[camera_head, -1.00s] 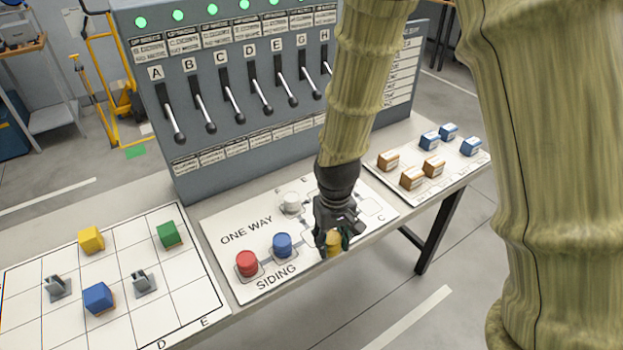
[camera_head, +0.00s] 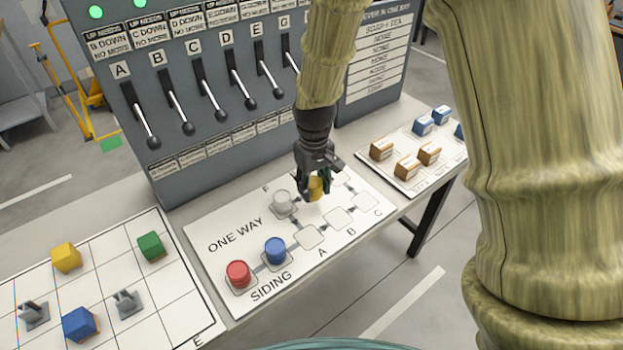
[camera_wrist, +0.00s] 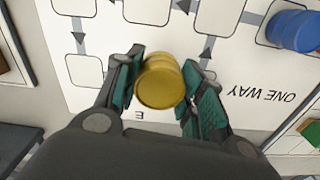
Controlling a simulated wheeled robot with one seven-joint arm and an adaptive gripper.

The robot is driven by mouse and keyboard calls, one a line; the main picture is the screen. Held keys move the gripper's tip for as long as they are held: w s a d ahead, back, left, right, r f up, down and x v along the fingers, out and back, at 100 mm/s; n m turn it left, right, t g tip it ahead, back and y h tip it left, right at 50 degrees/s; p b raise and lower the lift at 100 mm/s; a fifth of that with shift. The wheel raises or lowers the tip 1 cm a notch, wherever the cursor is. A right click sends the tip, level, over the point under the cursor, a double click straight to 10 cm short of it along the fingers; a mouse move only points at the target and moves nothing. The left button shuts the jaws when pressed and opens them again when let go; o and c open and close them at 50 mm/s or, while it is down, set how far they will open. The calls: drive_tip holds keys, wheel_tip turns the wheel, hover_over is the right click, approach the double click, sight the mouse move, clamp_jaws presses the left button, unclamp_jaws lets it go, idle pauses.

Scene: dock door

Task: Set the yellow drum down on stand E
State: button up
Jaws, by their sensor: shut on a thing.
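The yellow drum (camera_head: 316,188) is upright between the fingers of my gripper (camera_head: 314,184), over the back row of the white board (camera_head: 218,262). It also shows in the wrist view (camera_wrist: 160,82), with my gripper's fingers (camera_wrist: 158,88) shut on its two sides. A letter that looks like E (camera_wrist: 139,115) is printed on the board just below the drum in the wrist view. Stand E itself is hidden under the drum and fingers. I cannot tell whether the drum touches the board.
A pale grey drum (camera_head: 283,203) stands close left of my gripper. The blue drum (camera_head: 275,250) and red drum (camera_head: 238,274) are on the front row; stands A (camera_head: 311,237), B (camera_head: 338,217) and C (camera_head: 362,201) are empty. The lever cabinet (camera_head: 165,182) rises behind the board.

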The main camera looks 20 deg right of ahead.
sight(312, 182)
drive_tip(key=w, duration=0.3)
drive_tip(key=w+d, duration=0.1)
drive_tip(key=w, duration=0.1)
drive_tip(key=shift+f+p, duration=0.25)
drive_tip(key=shift+p, duration=0.1)
drive_tip(key=shift+f+p, duration=0.5)
drive_tip(key=shift+f, duration=1.25)
drive_tip(key=shift+s+f, duration=0.1)
drive_tip(key=shift+f, duration=0.05)
drive_tip(key=o, duration=1)
wheel_tip(312, 182, up, 12)
drive_tip(key=shift+r+b, duration=0.2)
drive_tip(key=shift+b, duration=0.85)
